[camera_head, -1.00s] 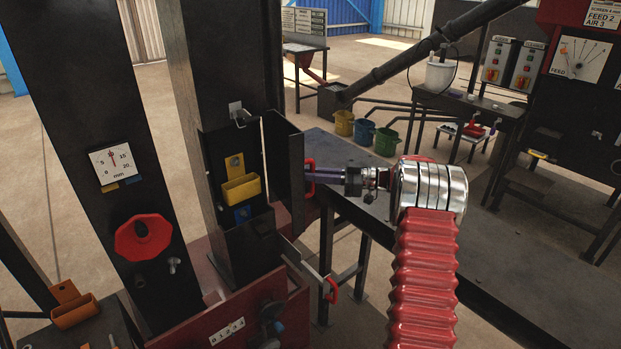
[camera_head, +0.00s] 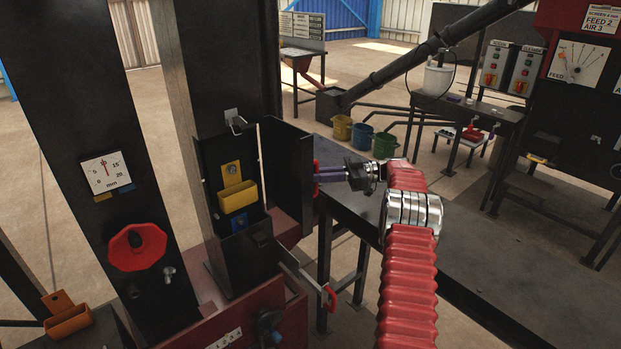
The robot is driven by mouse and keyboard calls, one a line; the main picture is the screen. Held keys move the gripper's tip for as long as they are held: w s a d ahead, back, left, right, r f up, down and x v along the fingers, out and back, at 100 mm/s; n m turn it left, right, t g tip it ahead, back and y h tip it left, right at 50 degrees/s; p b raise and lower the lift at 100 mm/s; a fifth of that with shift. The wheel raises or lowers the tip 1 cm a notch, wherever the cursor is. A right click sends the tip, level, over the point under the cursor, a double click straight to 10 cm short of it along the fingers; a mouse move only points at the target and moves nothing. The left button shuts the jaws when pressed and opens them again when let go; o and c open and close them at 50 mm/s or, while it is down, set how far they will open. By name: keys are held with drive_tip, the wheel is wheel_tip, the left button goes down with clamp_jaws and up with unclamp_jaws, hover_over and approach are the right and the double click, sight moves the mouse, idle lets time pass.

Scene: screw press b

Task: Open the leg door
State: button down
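The leg door (camera_head: 289,172) is a black metal panel standing swung out from the dark press leg (camera_head: 205,70), so the leg's compartment is exposed. A yellow holder (camera_head: 238,196) and a blue piece (camera_head: 238,221) show inside it. The red door handle (camera_head: 316,178) is on the door's far right side, mostly hidden by the panel edge.
A dark bench (camera_head: 470,255) runs behind and below my arm. A red handwheel (camera_head: 137,246) and a dial gauge (camera_head: 106,172) are on the left post. A lower lever with a red grip (camera_head: 329,298) sticks out below the door. Coloured buckets (camera_head: 362,137) stand behind.

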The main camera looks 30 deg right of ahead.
drive_tip(key=shift+d, duration=0.1)
drive_tip(key=c, duration=2.1)
unclamp_jaws()
drive_tip(key=shift+v, duration=3.7)
